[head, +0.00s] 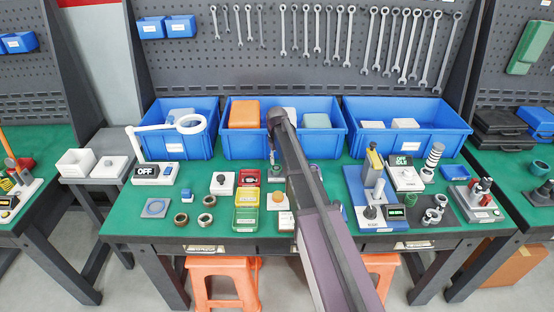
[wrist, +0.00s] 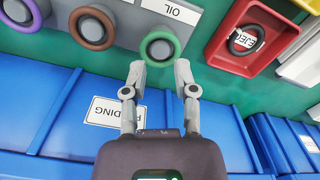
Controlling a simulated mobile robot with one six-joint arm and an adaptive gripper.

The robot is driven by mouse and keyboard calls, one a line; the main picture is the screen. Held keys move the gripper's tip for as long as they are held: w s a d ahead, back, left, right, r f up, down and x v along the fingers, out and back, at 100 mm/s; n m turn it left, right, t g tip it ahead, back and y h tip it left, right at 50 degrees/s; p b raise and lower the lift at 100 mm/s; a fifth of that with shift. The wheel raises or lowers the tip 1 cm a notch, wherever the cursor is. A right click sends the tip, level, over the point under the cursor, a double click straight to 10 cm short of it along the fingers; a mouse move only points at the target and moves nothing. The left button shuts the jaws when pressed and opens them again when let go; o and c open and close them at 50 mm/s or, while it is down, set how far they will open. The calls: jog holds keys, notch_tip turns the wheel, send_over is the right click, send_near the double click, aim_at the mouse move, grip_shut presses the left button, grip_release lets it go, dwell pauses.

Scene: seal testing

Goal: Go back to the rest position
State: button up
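My gripper (wrist: 160,66) shows in the wrist view with its two grey fingers apart and nothing held between them. Just beyond the fingertips is a green ring (wrist: 173,36) on a grey block marked OIL. It appears apart from the fingers. In the head view my arm reaches over the middle of the green workbench (head: 150,222), and my gripper (head: 273,160) points down in front of the middle blue bin (head: 243,146). The fingertips are too small there to judge.
In the wrist view a brown ring (wrist: 105,22) and a red tray (wrist: 220,52) lie near the green ring. Blue bins line the bench's back. A magnifier lamp (head: 190,124) stands left; a blue test stand (head: 357,190) stands right. My arm hides some of the bench middle.

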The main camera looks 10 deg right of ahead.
aim_at(276, 167)
jog(key=s+r+m+p, duration=0.2)
jog(key=s, duration=2.8)
jog(key=shift+a+r, duration=0.15)
jog(key=shift+r, duration=0.05)
jog(key=shift+w, duration=0.1)
jog(key=o, duration=0.8)
jog(key=shift+w+r+p, duration=0.1)
jog(key=shift+w+p, duration=0.2)
jog(key=shift+o, duration=0.3)
jog(key=w+r+m+p, duration=0.3)
jog(key=w+r+p, duration=0.1)
jog(key=w, duration=1.1)
jog(key=w+r+m+p, duration=0.3)
jog(key=w+m, duration=0.1)
jog(key=w, duration=1)
jog(key=shift+w+r+p, duration=0.35)
jog(key=shift+f, duration=0.15)
notch_tip(276, 167, down, 14)
jog(key=b, duration=1.3)
jog(key=shift+r+b, duration=0.25)
jog(key=shift+b, duration=0.15)
